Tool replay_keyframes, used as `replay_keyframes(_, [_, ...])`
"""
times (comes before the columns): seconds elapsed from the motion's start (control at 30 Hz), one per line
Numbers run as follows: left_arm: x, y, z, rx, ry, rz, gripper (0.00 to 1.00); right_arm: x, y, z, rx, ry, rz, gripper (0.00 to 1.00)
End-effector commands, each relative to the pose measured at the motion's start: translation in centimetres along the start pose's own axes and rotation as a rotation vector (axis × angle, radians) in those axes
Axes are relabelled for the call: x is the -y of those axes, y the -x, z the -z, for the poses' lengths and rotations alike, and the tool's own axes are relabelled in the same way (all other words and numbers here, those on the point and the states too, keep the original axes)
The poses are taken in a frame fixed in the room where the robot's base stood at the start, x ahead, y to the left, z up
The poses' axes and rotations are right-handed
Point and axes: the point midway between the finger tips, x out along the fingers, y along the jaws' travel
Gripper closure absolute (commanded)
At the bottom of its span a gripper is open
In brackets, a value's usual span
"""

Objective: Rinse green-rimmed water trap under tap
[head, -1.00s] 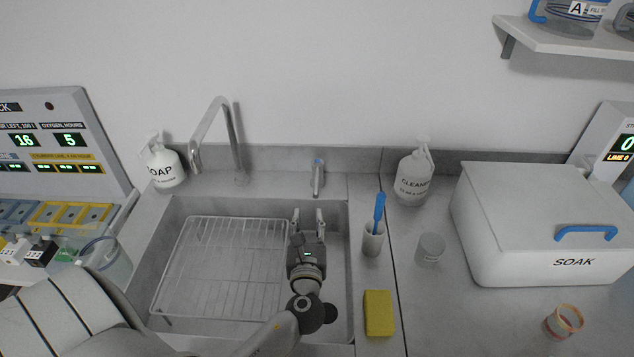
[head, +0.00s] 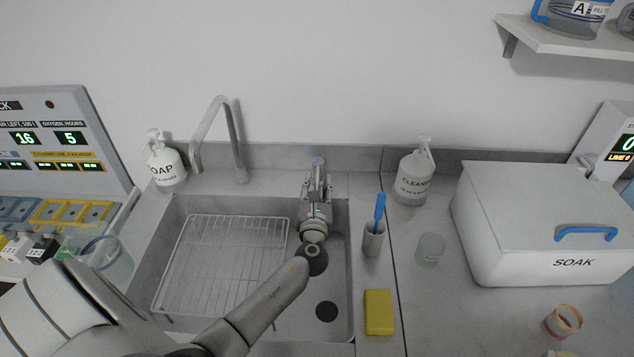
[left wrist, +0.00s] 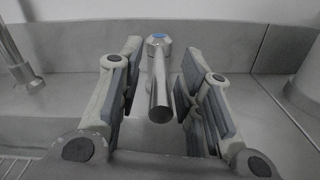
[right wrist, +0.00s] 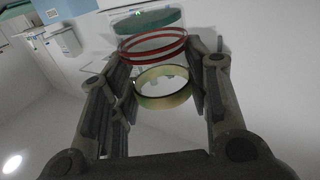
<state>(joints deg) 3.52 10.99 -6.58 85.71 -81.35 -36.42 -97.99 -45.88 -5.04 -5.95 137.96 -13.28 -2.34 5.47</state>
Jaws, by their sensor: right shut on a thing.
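The tall curved tap spout (head: 205,125) stands behind the sink. A small metal fitting with a blue cap (head: 318,161) stands to its right. My left gripper (head: 317,182) is at this fitting; in the left wrist view its open fingers (left wrist: 168,95) stand on both sides of the fitting (left wrist: 158,85), with a gap showing. In the right wrist view my right gripper (right wrist: 160,95) is shut on a clear round piece with a yellow-green rim (right wrist: 163,100), seemingly the water trap. Red rings (right wrist: 140,57) and a green disc show beyond it; whether they belong to it is unclear.
The sink (head: 340,260) holds a wire rack (head: 215,265). Soap (head: 165,165) and cleaner (head: 413,178) bottles stand behind. A brush cup (head: 373,243), yellow sponge (head: 379,312), clear cup (head: 430,249), SOAK box (head: 540,225) and orange-rimmed cup (head: 563,321) are to the right.

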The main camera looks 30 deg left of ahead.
Motion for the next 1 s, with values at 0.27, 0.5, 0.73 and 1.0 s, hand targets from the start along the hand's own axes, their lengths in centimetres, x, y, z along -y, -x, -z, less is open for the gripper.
replay_keyframes(0.27, [-0.03, -1.03, 0.00, -0.001, 0.000, 0.000, 0.67, 0.00, 0.00, 0.08, 0.000, 0.000, 0.000, 0.81])
replay_keyframes(0.5, [-0.03, -1.01, 0.00, 0.000, 0.001, 0.000, 0.73, 0.00, 0.00, 0.07, 0.000, 0.000, 0.000, 0.81])
replay_keyframes(0.73, [-0.03, -1.00, -0.01, 0.000, 0.001, 0.000, 1.00, 0.00, 0.00, 0.07, 0.000, 0.000, 0.000, 0.81])
replay_keyframes(1.0, [-0.02, -1.00, -0.03, 0.000, 0.001, 0.000, 1.00, 0.00, 0.00, 0.07, 0.000, 0.000, 0.000, 0.81])
